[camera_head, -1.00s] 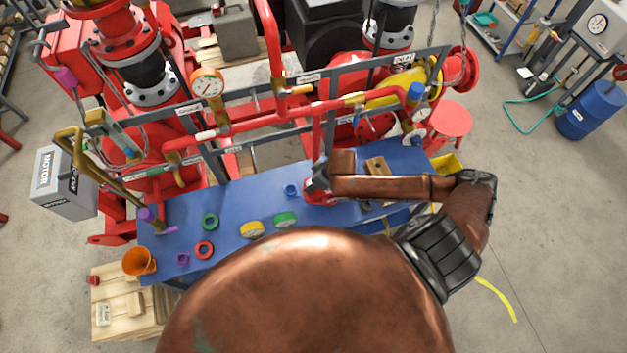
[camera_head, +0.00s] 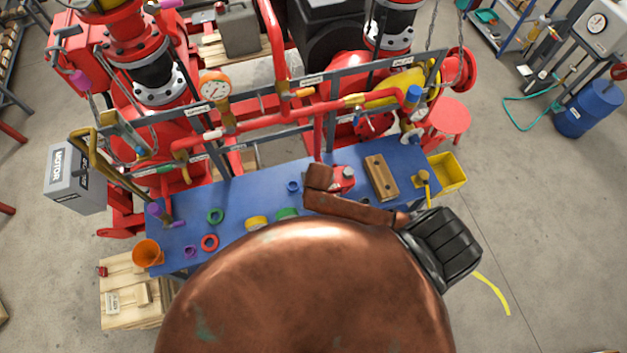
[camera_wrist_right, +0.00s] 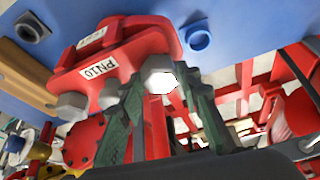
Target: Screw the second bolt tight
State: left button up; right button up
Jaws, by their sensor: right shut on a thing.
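A red flanged part (camera_wrist_right: 115,50) with a "PN10" label sits on the blue table (camera_wrist_right: 230,15) in the right wrist view. It also shows in the head view (camera_head: 345,177), partly hidden by my right arm. Several hex-headed bolts are at its edge: two grey ones (camera_wrist_right: 72,104) side by side, and a bright one (camera_wrist_right: 159,80) nearer the right end. My right gripper (camera_wrist_right: 164,86) has its dark green fingers closed on either side of the bright bolt head. The bolt's shank is hidden. My left gripper is not in view.
A wooden block with holes (camera_head: 382,177) stands right of the red part, with a yellow bin (camera_head: 447,171) beyond it. A blue ring (camera_head: 293,186) lies close on the left. Red pipework and a grey frame (camera_head: 300,85) run behind the table.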

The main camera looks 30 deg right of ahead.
jog(key=shift+d, duration=0.45)
jog(key=o, duration=1.3)
jog(key=shift+f, duration=0.1)
jog(key=shift+a, duration=0.15)
jog(key=v, duration=1.2)
jog(key=shift+a, duration=0.15)
